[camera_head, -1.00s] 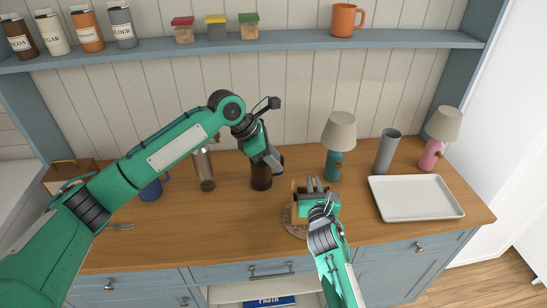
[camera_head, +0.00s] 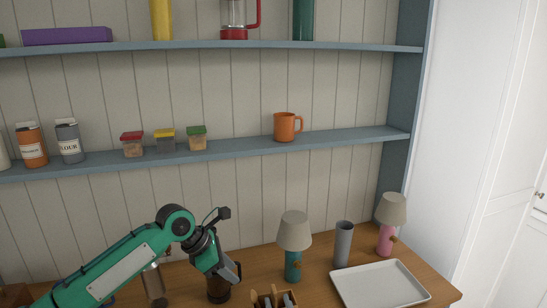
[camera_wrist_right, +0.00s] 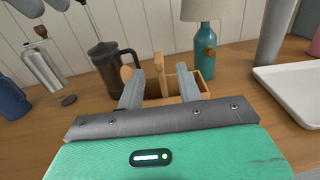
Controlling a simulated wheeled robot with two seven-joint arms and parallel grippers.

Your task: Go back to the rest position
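My left gripper (camera_head: 230,274) hangs in front of the dark lidded pot (camera_head: 218,292), above the counter. Two grey finger shapes, apart, show at the top left of the right wrist view, with nothing between them. My right gripper (camera_wrist_right: 160,90) is open and empty. Its two fingers stand apart in front of a wooden caddy (camera_wrist_right: 206,92); the caddy also shows at the bottom edge of the head view. The right arm is otherwise below the head view. The dark pot (camera_wrist_right: 108,65) also stands left of the caddy in the right wrist view.
A teal lamp (camera_head: 293,265), grey cylinder (camera_head: 343,245), pink lamp (camera_head: 386,238) and white tray (camera_head: 376,285) stand on the right. A metal grinder (camera_head: 154,285) is left of the pot. A shelf (camera_head: 240,149) with an orange mug (camera_head: 285,127) and jars runs above.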

